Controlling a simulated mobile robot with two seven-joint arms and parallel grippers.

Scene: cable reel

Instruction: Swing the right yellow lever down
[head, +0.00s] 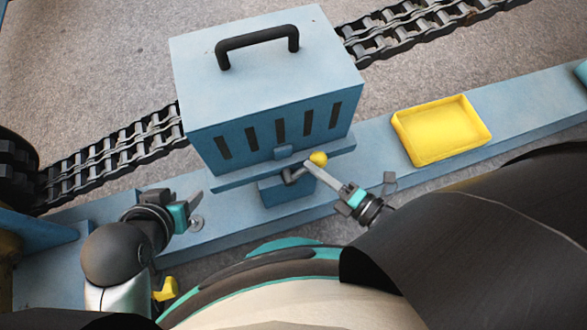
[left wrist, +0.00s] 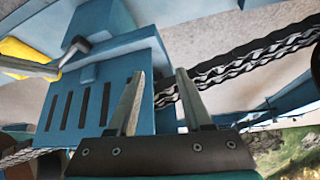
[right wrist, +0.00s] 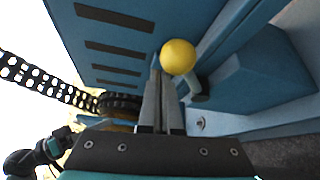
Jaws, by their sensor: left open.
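The right yellow lever has a round yellow knob (head: 318,158) on a short dark arm (head: 295,176), at the front foot of the blue slotted box (head: 270,105). The knob also shows large in the right wrist view (right wrist: 178,57). My right gripper (head: 309,166) has its fingers together, tips beside the knob; the fingers (right wrist: 156,90) hold nothing, and I cannot tell whether they touch the knob. My left gripper (head: 197,206) is open and empty, left of the box and apart from the lever; its spread fingers also show in the left wrist view (left wrist: 157,100).
A yellow tray (head: 440,131) lies on the blue beam (head: 365,143) right of the box. A heavy chain (head: 120,155) runs behind the box. A small yellow piece (head: 166,289) shows beside my left arm. A black handle (head: 257,45) tops the box.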

